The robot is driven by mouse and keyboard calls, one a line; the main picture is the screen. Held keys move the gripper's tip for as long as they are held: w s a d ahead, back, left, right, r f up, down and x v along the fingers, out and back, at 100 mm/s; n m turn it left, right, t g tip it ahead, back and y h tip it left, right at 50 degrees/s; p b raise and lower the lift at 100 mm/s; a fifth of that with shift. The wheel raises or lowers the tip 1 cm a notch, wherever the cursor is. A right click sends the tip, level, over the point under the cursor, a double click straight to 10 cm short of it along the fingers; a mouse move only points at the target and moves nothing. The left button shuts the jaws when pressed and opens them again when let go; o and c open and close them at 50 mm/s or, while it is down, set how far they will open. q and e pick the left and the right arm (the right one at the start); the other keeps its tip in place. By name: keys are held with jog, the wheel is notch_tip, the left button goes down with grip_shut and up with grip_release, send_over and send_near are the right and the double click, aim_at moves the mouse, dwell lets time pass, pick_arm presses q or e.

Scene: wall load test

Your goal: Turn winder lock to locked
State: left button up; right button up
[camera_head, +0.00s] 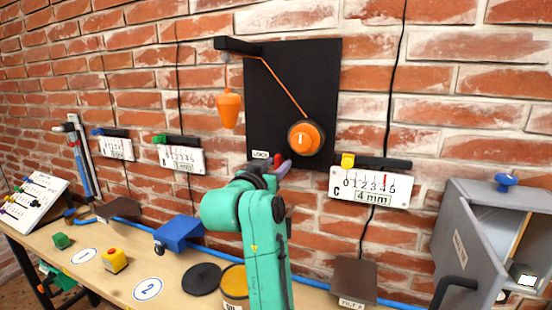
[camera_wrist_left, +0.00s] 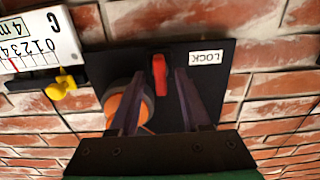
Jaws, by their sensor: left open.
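The winder lock is a small red lever (camera_head: 277,159) at the lower edge of the black wall panel (camera_head: 262,110), beside a white LOCK label (camera_head: 260,155). In the left wrist view the red lever (camera_wrist_left: 159,75) stands roughly upright in the picture, apart from the LOCK label (camera_wrist_left: 206,57) to its right. My left gripper (camera_head: 278,168) is at the panel's lower edge and partly hides the lever. In the left wrist view its dark fingers (camera_wrist_left: 160,88) are open, one on each side of the lever; I cannot tell whether they touch it.
An orange winder knob (camera_head: 306,138) sits on the panel close to my gripper, with a cord running up to an arm and a hanging orange weight (camera_head: 229,109). Gauge C (camera_head: 370,187) is to the right. The bench below holds a blue block (camera_head: 178,234) and a can (camera_head: 235,284).

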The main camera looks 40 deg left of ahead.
pick_arm(q)
jog(key=shift+s+r, duration=0.1)
jog(key=shift+s, duration=0.05)
grip_shut()
jog(key=shift+m, duration=0.4)
jog(key=m, duration=0.2)
jog(key=shift+d+m, duration=0.1)
jog(key=shift+m, duration=0.2)
jog(key=m+p, duration=0.1)
jog(key=m, duration=0.4)
jog(key=shift+d, duration=0.1)
jog(key=m+p, duration=0.1)
jog(key=m, duration=0.4)
jog(key=m+p, duration=0.1)
jog(key=m, duration=0.3)
jog(key=shift+f, duration=0.2)
jog(key=shift+m+p, duration=0.3)
jog(key=shift+m, duration=0.1)
